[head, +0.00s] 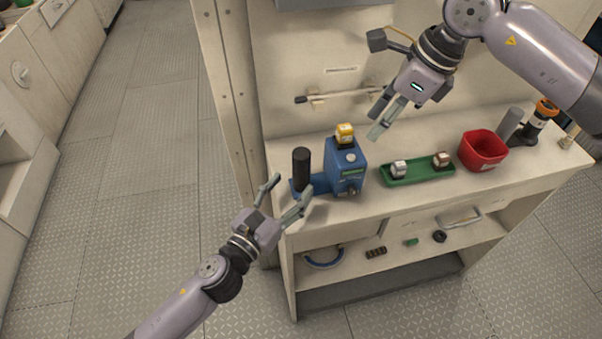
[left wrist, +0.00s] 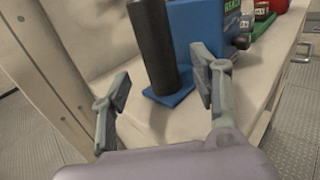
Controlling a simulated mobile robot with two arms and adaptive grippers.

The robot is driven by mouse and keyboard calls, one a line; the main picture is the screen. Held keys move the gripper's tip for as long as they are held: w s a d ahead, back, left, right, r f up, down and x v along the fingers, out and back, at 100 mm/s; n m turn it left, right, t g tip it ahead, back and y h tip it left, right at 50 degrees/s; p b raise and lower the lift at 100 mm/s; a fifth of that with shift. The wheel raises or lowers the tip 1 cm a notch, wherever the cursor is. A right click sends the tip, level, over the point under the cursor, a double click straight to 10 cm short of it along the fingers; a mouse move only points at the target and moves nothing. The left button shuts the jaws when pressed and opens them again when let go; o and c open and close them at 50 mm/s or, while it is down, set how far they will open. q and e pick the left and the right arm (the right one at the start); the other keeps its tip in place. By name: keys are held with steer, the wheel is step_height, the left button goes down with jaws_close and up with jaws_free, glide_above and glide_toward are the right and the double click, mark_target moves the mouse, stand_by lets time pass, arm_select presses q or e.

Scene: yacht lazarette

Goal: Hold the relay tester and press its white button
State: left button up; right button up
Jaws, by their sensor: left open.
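The relay tester (head: 347,168) is a blue box with a green display, standing at the left end of the bench. A pale round button (head: 351,157) shows on its sloped upper face, and a yellow block (head: 345,133) sits on top. Its upright black handle (head: 301,168) stands on a blue foot at the left; the handle also shows in the left wrist view (left wrist: 152,45). My left gripper (head: 288,187) is open and empty, just in front of the handle, with the handle ahead between its fingers. My right gripper (head: 373,126) is open and empty above the bench, up and right of the tester.
Right of the tester are a green tray (head: 417,174) with two small blocks, a red bin (head: 482,150), a grey cylinder and an orange-and-black item. A lower shelf (head: 370,264) holds small parts. A wall panel rises left of the bench.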

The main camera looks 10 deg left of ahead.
mark_target(297, 181)
arm_select(q)
steer(key=shift+x, duration=2.6)
steer(key=shift+c, duration=0.2)
jaws_close()
arm_select(e)
steer(key=shift+c, duration=0.3)
jaws_close()
